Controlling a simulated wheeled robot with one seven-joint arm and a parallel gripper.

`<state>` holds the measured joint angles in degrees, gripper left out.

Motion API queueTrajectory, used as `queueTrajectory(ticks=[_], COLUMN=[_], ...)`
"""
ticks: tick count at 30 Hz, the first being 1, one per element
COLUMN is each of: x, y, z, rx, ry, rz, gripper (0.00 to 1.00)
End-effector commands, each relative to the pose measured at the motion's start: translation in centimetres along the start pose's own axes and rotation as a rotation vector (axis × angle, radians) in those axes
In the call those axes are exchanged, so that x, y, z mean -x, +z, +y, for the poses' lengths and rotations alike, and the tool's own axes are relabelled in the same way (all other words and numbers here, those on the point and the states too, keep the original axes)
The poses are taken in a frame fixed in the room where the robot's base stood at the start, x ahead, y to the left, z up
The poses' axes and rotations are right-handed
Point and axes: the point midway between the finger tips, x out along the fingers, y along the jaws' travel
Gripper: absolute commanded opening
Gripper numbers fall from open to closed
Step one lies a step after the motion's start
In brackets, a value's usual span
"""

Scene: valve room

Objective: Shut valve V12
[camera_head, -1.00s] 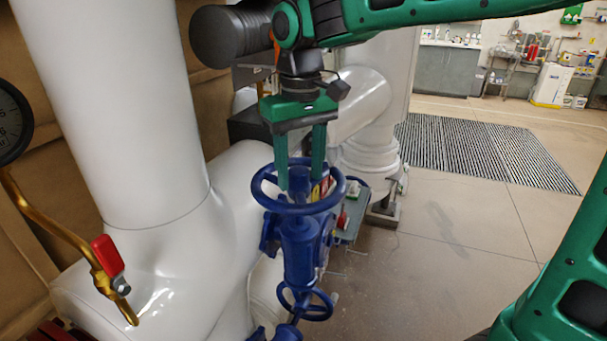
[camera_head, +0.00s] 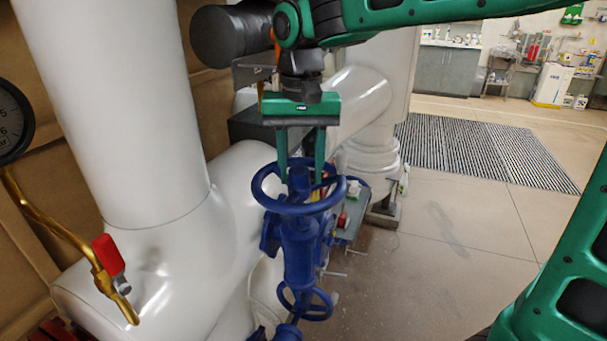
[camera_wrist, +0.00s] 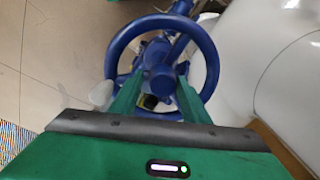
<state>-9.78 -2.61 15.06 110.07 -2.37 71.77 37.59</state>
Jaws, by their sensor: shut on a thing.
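A blue valve (camera_head: 300,252) stands upright in front of the white pipework, with a round blue handwheel (camera_head: 262,195) on top. I cannot read a V12 label on it. My gripper (camera_head: 301,180) points straight down over the wheel, its two green fingers inside the rim, one on each side of the hub. In the wrist view, the handwheel (camera_wrist: 207,55) rings the fingers, and the blue hub (camera_wrist: 160,78) lies between them. The gripper is shut on the handwheel; the exact contact at the fingertips is partly hidden.
A smaller blue handwheel (camera_head: 318,307) sits lower down. A thick white pipe (camera_head: 125,110) stands close on the left, with a red-handled brass valve (camera_head: 106,255) and a gauge (camera_head: 10,122). The floor right of the valve is clear up to a striped mat (camera_head: 470,148).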

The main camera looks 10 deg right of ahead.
Motion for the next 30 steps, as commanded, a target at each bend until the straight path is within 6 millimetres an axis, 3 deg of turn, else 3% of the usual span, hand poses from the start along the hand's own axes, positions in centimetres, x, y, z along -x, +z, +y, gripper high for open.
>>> queueTrajectory(ticks=[1, 11, 24, 30], x=[-1.56, -1.59, -1.6, -1.58], y=[0.95, 0.8, 0.8, 0.82], z=[-0.42, -0.51, -0.52, -0.51], rx=[-0.019, -0.201, -0.68, -0.789], ry=[0.013, 0.013, 0.019, 0.02], rz=[-0.031, -0.026, -0.022, -0.021], gripper=[0.17, 0.16, 0.13, 0.11])
